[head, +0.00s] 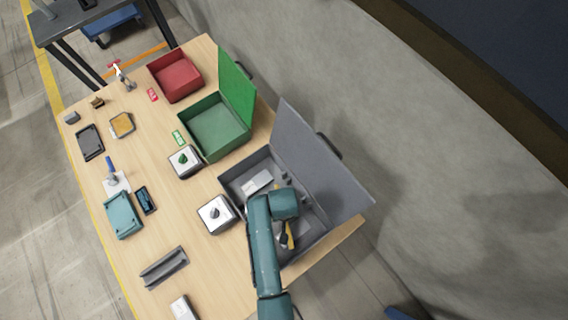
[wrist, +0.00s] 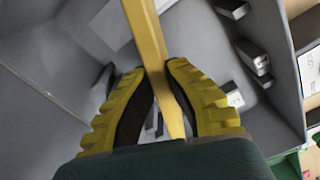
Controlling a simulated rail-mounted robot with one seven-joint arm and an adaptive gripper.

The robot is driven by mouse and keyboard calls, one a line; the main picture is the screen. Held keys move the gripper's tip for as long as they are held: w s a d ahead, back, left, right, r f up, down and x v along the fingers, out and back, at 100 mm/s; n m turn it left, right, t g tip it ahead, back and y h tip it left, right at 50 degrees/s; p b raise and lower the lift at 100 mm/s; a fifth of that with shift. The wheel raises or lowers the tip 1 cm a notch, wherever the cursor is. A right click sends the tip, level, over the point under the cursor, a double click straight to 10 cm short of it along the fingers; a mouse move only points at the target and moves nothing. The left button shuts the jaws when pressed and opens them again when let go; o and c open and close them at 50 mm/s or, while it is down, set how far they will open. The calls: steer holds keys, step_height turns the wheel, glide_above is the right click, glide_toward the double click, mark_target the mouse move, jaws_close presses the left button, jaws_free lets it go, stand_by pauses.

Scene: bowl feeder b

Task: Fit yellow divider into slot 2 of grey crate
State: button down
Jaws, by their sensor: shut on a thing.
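The grey crate (head: 243,167) stands with its lid (head: 318,165) open at the near right of the table. My gripper is over or inside it, mostly hidden by my arm in the head view. In the wrist view my gripper (wrist: 157,73) is shut on the yellow divider (wrist: 147,38), a narrow yellow strip passing between the ribbed yellow fingers. Grey slot blocks (wrist: 250,56) show on the crate floor (wrist: 205,45) to the right of the divider. A small yellow part (head: 290,236) shows beside my arm. The divider's lower end and slot 2 cannot be made out.
A white item (head: 257,182) lies in the crate's left part. A white box with a knob (head: 215,214) stands close outside. A green crate (head: 213,128) and a red crate (head: 176,75) stand farther back. A grey channel (head: 164,267) lies near the table's front.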

steer(key=shift+f, duration=0.3)
steer(key=c, duration=1.2)
jaws_free()
steer(key=shift+c, duration=0.2)
steer(key=shift+r, duration=0.15)
